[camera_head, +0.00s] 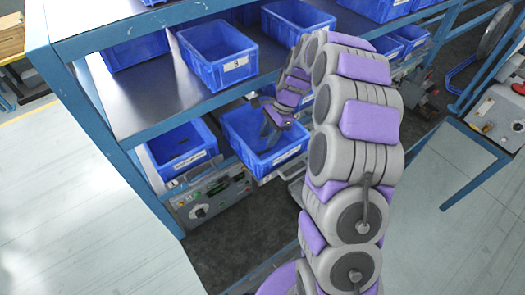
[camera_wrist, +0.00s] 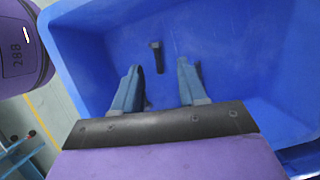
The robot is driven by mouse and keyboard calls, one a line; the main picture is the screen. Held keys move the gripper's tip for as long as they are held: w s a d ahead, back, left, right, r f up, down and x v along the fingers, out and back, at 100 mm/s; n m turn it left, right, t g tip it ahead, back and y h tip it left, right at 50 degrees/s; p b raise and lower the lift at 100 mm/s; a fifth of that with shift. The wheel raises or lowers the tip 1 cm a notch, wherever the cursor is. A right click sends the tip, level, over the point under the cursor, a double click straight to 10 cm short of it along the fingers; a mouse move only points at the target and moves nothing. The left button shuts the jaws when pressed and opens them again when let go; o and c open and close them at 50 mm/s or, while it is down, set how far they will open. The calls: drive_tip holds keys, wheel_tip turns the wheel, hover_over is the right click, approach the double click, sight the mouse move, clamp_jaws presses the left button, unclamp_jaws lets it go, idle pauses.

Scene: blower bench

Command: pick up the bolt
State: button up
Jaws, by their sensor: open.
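A dark bolt (camera_wrist: 158,57) lies on the floor of a blue bin (camera_wrist: 235,60) in the wrist view, head toward the bottom left of its top end. My gripper (camera_wrist: 160,75) is open, its two blue-grey fingers apart, with the bolt just beyond the fingertips and roughly between them in the picture. The bolt appears apart from both fingers. In the head view my gripper (camera_head: 272,125) is over the same blue bin (camera_head: 265,160) on the lower shelf. The bolt cannot be made out there.
The bin's walls surround my gripper. Another blue bin (camera_head: 182,145) stands to the left on the lower shelf, above a grey device (camera_head: 212,200). Bins such as this one (camera_head: 218,55) stand on the shelf (camera_head: 150,95) above. Open floor (camera_head: 90,200) lies at the left.

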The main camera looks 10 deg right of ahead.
sight(265, 151)
drive_tip(key=shift+s+a+f, duration=0.1)
drive_tip(key=shift+a+f, duration=0.25)
drive_tip(key=shift+a, duration=0.35)
drive_tip(key=f, duration=0.1)
drive_tip(key=d+f, duration=0.1)
drive_tip(key=f, duration=0.1)
drive_tip(key=d+f, duration=0.1)
drive_tip(key=shift+s+f+p, duration=0.15)
drive_tip(key=shift+s+p, duration=0.1)
drive_tip(key=shift+p, duration=0.15)
drive_tip(key=shift+a, duration=1.35)
drive_tip(key=c, duration=0.3)
drive_tip(key=shift+a, duration=0.1)
drive_tip(key=c, duration=0.3)
drive_tip(key=shift+c, duration=0.8)
drive_tip(key=shift+d, duration=0.85)
clamp_jaws()
